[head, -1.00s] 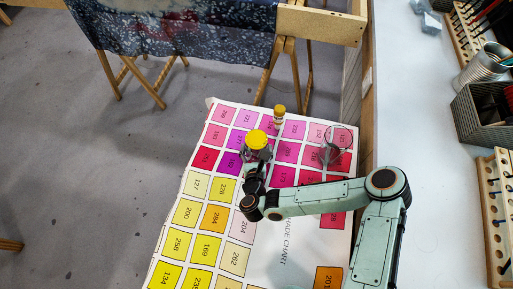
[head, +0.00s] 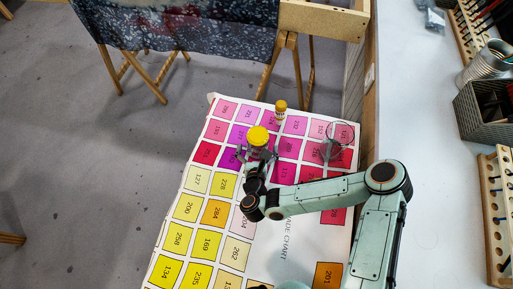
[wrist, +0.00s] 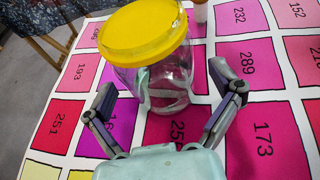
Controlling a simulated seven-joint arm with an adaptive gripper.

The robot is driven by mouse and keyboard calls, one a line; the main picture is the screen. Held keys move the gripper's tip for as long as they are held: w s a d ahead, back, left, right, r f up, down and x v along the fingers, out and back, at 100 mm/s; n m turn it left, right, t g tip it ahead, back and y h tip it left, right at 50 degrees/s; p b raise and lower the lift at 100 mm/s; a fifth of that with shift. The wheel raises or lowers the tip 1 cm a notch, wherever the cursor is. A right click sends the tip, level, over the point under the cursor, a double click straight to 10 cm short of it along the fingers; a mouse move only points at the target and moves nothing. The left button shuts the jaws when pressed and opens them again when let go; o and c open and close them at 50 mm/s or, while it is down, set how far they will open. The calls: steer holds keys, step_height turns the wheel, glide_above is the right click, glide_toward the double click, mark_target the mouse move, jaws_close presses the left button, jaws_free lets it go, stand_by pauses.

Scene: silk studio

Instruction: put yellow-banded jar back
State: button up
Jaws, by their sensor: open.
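A clear glass jar with a wide yellow lid or band (head: 258,136) stands upright on the colour chart in the head view. In the wrist view the jar (wrist: 150,40) is large and close, and its glass looks empty. My gripper (head: 257,156) is open, with one finger on each side of the jar's lower part. In the wrist view the gripper (wrist: 166,82) shows clear gaps between both fingers and the glass. The jar's far side is hidden.
A wooden wall edge (head: 370,80) and a pale counter (head: 425,120) border the right side.

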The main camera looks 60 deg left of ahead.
steer(key=v, duration=1.1)
steer(key=shift+w, duration=0.1)
